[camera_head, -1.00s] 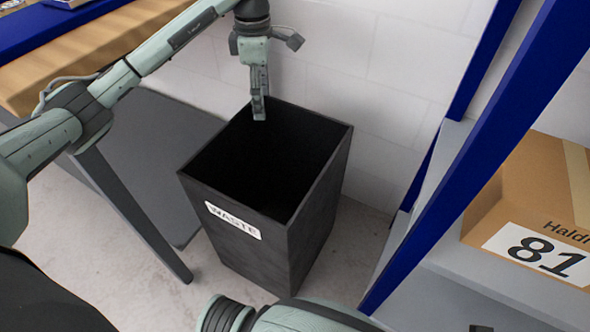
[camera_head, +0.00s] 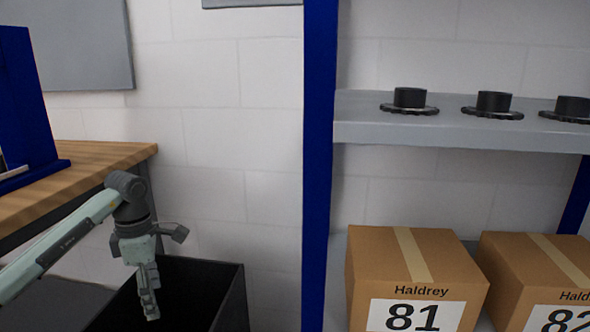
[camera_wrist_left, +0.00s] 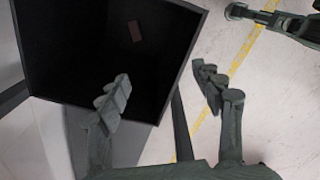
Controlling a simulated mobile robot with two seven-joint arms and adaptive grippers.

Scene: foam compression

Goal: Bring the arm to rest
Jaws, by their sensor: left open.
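My left gripper (camera_head: 149,297) hangs pointing down over the black waste bin (camera_head: 234,300) in the head view. In the left wrist view its two fingers (camera_wrist_left: 165,90) are apart with nothing between them. The bin (camera_wrist_left: 188,60) lies beneath and beyond the fingers in that view. A small dark reddish block (camera_wrist_left: 135,31) shows inside the bin. My right gripper is not in the head view.
A wooden-topped bench (camera_head: 110,160) stands at left. A blue-post rack (camera_head: 318,150) stands right of the bin. It holds black flanged parts (camera_head: 410,98) on its upper shelf and boxes marked 81 (camera_head: 415,270) and 82 (camera_head: 545,265) below.

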